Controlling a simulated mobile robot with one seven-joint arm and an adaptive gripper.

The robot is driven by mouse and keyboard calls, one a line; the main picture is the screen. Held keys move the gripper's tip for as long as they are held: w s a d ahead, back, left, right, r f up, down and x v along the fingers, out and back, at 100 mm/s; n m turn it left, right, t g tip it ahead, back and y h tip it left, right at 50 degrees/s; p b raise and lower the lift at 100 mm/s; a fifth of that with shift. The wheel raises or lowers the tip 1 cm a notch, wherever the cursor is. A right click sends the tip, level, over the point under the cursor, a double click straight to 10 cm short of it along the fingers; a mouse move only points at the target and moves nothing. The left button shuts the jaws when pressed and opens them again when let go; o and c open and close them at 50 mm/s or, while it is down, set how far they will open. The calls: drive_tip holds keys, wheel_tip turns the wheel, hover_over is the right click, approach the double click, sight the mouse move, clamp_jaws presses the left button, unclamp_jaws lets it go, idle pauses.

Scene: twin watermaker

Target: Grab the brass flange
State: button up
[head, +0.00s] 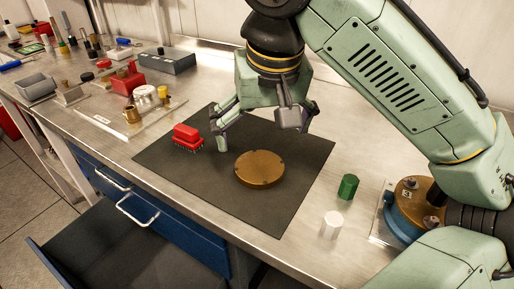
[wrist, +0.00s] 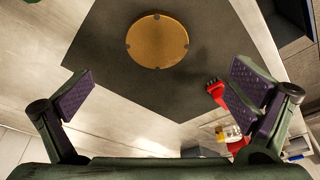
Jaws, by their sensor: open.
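The brass flange (head: 260,169) is a flat round disc with small notches on its rim. It lies on the dark mat (head: 285,205) on the bench. In the wrist view the flange (wrist: 157,41) is near the top, beyond my fingers and left of the right one. My gripper (head: 264,128) is open and empty above the mat, behind and over the flange in the head view. In the wrist view both fingers of my gripper (wrist: 163,95) are wide apart, with purple pads. No contact with the flange shows.
A red brush (head: 187,137) lies on the mat, left of the flange. A green cylinder (head: 348,187) and a white cylinder (head: 331,226) stand right of the mat. Red blocks (head: 128,79) and a grey bin (head: 36,87) stand farther left. The mat's front is clear.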

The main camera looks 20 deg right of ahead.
sight(259, 166)
drive_tip(key=x, duration=0.8)
drive_tip(key=p+x, duration=0.1)
drive_tip(key=x, duration=0.1)
drive_tip(key=shift+w+d+f, duration=0.2)
drive_tip(key=shift+w+f, duration=0.1)
drive_tip(key=shift+w, duration=0.05)
drive_tip(key=c, duration=1.9)
drive_tip(key=shift+r, duration=0.1)
drive_tip(key=shift+c, duration=0.2)
